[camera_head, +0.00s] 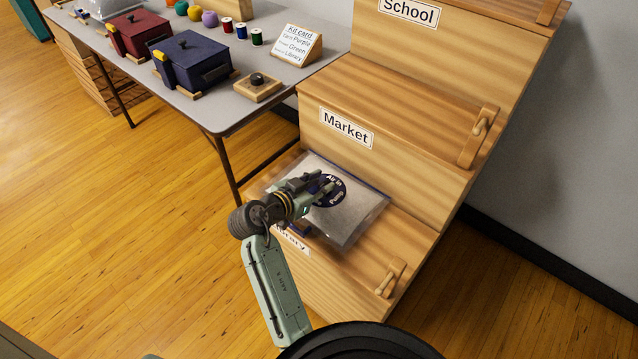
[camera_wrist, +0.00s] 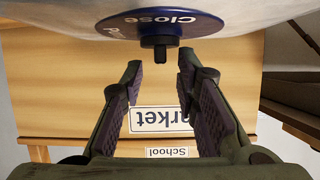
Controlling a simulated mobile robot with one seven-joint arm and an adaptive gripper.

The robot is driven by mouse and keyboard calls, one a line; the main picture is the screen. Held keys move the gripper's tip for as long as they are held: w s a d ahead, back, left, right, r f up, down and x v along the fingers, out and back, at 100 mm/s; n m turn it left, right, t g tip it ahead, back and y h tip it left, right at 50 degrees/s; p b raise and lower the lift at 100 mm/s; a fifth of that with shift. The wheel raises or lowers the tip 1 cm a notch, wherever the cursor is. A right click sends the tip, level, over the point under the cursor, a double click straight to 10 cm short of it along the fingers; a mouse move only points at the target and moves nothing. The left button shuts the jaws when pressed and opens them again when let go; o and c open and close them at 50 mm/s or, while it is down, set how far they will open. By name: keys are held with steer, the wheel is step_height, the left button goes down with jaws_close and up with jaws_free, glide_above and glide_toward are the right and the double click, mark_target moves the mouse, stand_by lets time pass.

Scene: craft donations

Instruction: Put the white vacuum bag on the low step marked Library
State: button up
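The white vacuum bag (camera_head: 352,221), a clear-edged pouch with pale contents, lies on the low step (camera_head: 401,236) marked Library. A round dark blue valve disc (camera_head: 328,190) sits on the bag. In the wrist view the disc (camera_wrist: 165,22) reads "Close" and carries a black knob (camera_wrist: 160,44). My gripper (camera_head: 324,186) is over the bag, close to the disc. In the wrist view my gripper (camera_wrist: 160,68) is open, its fingers apart, with the knob just beyond the tips and nothing held. The Library label (camera_head: 291,241) is partly hidden by my arm.
The Market step (camera_head: 400,92) and School step (camera_head: 480,22) rise behind. A wooden latch (camera_head: 391,278) is on the low step's right. A grey table (camera_head: 222,107) at left holds a blue box (camera_head: 192,62), a red box (camera_head: 139,33) and a kit card (camera_head: 297,45). The floor at left is clear.

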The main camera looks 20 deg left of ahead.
steer(key=shift+r, duration=0.25)
steer(key=shift+s+a, duration=0.1)
steer(key=shift+s, duration=0.25)
steer(key=b+v, duration=0.1)
steer(key=v, duration=1)
steer(key=shift+b, duration=0.3)
steer(key=shift+s+r, duration=0.15)
steer(key=shift+r, duration=0.05)
